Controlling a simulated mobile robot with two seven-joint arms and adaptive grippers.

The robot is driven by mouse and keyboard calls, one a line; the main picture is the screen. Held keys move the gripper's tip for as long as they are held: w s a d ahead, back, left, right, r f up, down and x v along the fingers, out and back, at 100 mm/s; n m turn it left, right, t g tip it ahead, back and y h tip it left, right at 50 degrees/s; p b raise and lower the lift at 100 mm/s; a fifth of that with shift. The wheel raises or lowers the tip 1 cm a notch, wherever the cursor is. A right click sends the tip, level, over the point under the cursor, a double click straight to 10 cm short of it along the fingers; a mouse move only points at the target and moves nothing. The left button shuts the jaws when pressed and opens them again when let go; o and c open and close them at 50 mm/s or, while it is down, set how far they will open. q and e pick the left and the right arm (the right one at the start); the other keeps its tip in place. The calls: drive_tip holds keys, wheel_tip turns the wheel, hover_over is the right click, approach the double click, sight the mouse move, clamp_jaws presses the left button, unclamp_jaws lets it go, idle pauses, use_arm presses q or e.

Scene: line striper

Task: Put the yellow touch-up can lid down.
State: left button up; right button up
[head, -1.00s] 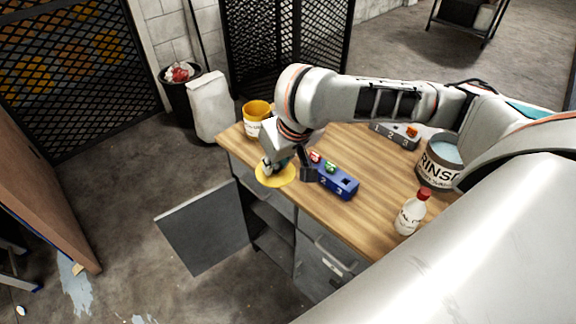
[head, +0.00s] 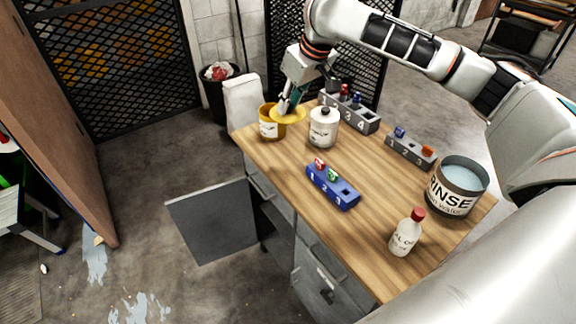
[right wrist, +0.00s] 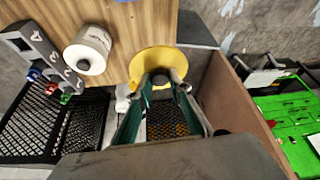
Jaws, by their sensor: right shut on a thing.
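The yellow lid (head: 288,116) is a flat disc held in my right gripper (head: 289,104) near the far left of the wooden table. The yellow touch-up can (head: 268,128), with a white label, stands upright at the table's left edge. In the head view the lid overlaps the right part of the can's top; I cannot tell whether they touch. In the right wrist view the lid (right wrist: 157,62) lies beyond the fingertips (right wrist: 161,82), which close on its dark middle knob. The can is not clearly visible there. My left gripper is out of view.
A white bottle with a dark cap (head: 323,128) stands close right of the lid. A grey numbered rack (head: 352,114), another grey rack (head: 410,148), a blue rack (head: 333,188), a rinse bucket (head: 456,188) and a red-capped bottle (head: 405,236) share the table.

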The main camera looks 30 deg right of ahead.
drive_tip(key=shift+w+d+r, duration=0.2)
drive_tip(key=shift+w+r, duration=0.1)
drive_tip(key=shift+w, duration=0.15)
drive_tip(key=shift+w+f, duration=0.1)
drive_tip(key=shift+f, duration=0.1)
wheel_tip(320, 180, down, 14)
drive_tip(key=shift+d+f+b, duration=0.1)
drive_tip(key=shift+f+b, duration=0.05)
drive_tip(key=shift+b, duration=1.1)
drive_tip(key=shift+f+b, duration=0.4)
drive_tip(key=shift+f, duration=2.2)
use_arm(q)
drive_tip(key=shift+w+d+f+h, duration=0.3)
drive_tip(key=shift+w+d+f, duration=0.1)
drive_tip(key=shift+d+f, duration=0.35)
use_arm(e)
drive_tip(key=shift+r, duration=0.1)
